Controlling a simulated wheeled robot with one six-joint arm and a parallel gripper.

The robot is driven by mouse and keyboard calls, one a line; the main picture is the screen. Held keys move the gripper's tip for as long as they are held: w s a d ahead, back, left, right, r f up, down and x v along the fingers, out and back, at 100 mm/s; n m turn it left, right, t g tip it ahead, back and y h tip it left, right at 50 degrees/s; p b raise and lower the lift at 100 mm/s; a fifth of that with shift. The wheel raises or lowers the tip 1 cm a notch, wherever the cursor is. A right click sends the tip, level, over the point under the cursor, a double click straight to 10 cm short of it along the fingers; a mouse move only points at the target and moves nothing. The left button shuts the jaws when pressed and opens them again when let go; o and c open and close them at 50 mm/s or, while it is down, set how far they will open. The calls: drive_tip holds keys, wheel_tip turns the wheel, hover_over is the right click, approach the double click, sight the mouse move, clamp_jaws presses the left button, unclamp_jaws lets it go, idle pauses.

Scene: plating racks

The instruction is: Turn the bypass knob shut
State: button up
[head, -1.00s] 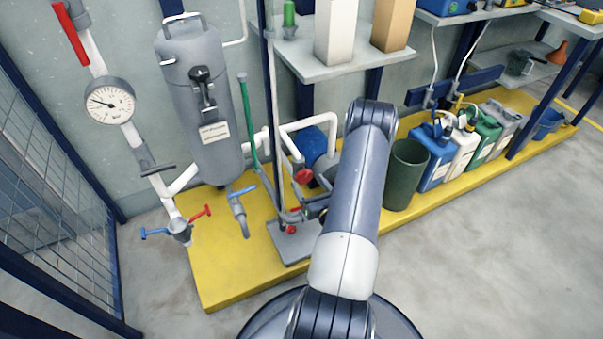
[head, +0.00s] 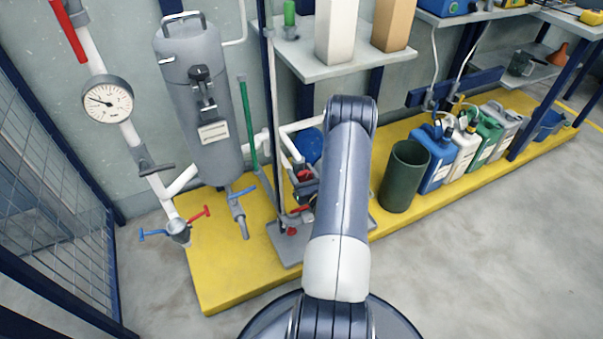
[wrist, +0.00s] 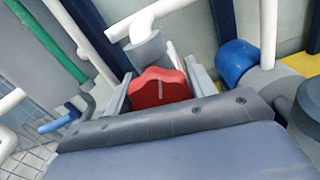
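A red lobed knob with a pale line on its face (wrist: 160,90) fills the middle of the wrist view, in front of a grey pipe fitting. I take it for the bypass knob; no label shows. My gripper (wrist: 158,72) has its grey fingers apart, one on each side of the knob. I see no clear grip on it, and any contact is hard to judge. In the head view the red knob (head: 304,175) shows small, left of my arm, with my gripper (head: 308,190) partly hidden there.
A second red handle (head: 292,231) sits low on the grey base plate. A gauge (head: 107,99), a grey tank (head: 203,105) and red and blue valve handles (head: 178,231) stand left. A green bin (head: 405,175) and several canisters stand right. A shelf (head: 345,55) hangs above.

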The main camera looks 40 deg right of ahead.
drive_tip(key=c, duration=0.5)
drive_tip(key=n+b, duration=0.2)
drive_tip(key=shift+f+n, duration=0.2)
drive_tip(key=shift+n, duration=0.1)
drive_tip(key=shift+r+n+b, duration=0.15)
drive_tip(key=shift+n+b, duration=0.55)
drive_tip(key=shift+n, duration=0.4)
drive_tip(key=o, duration=1)
drive_tip(key=p+v, duration=0.2)
drive_tip(key=v, duration=0.8)
drive_tip(key=shift+s+a, duration=0.25)
drive_tip(key=shift+s, duration=0.1)
drive_tip(key=shift+w, duration=0.1)
